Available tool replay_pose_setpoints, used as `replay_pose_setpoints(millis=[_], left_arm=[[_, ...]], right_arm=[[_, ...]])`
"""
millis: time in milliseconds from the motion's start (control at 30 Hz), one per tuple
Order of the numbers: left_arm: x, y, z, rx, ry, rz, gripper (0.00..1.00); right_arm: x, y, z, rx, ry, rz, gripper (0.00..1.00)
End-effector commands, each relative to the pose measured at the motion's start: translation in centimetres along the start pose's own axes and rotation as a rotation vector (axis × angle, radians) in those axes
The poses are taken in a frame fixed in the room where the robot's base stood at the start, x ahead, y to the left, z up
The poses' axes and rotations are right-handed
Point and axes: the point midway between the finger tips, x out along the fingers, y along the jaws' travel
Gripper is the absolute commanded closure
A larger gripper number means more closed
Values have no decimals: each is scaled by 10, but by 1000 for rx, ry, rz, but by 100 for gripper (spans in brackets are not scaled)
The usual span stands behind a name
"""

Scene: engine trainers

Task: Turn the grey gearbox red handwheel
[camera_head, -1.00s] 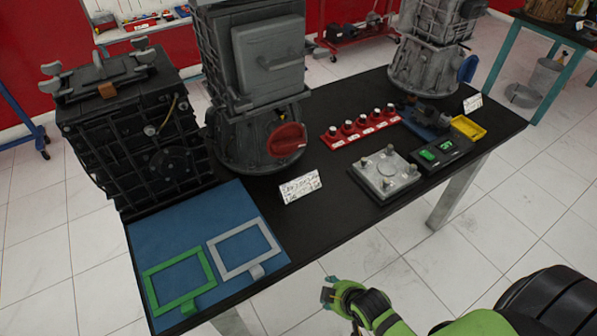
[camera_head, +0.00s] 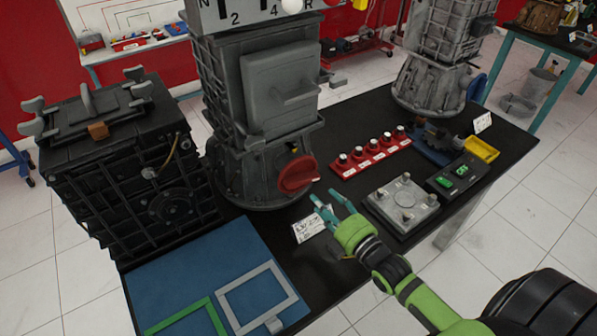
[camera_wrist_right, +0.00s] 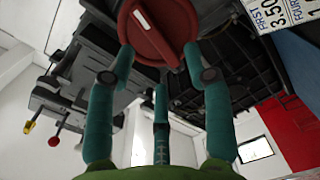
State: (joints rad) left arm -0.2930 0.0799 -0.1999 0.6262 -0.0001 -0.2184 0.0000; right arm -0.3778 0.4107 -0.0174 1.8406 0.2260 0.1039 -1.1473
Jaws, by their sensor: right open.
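The red handwheel (camera_head: 297,175) sits low on the front of the grey gearbox (camera_head: 262,120), which stands upright on the black table. My right gripper (camera_head: 328,203) is open, just in front of the handwheel and to its lower right in the head view. In the right wrist view the handwheel (camera_wrist_right: 158,30) lies beyond the spread teal fingers (camera_wrist_right: 160,75). Two fingertips overlap its lower edge in the picture; I cannot tell whether they touch it. Nothing is held. My left gripper is out of view.
A black gearbox (camera_head: 115,150) stands at the left. A white label card (camera_head: 312,226), a grey plate with knobs (camera_head: 402,203) and a red strip of buttons (camera_head: 370,157) lie near the arm. A blue mat (camera_head: 205,262) with green and grey frames covers the front left.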

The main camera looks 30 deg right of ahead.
Motion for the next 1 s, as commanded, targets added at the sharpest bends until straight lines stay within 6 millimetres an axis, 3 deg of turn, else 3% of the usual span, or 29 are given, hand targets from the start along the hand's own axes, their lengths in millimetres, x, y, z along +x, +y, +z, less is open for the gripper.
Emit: replay_pose_setpoints(millis=[167, 467, 600, 967, 1000], left_arm=[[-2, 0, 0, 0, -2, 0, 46], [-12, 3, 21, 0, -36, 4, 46], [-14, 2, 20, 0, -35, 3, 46], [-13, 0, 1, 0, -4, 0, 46], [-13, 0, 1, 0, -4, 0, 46]], right_arm=[[9, 8, 3, -33, 9, 35, 48], [52, 10, 2, -32, 9, 34, 48], [66, 9, 2, -30, 9, 32, 48], [71, 8, 2, -30, 9, 31, 48], [71, 8, 2, -30, 9, 31, 64]])
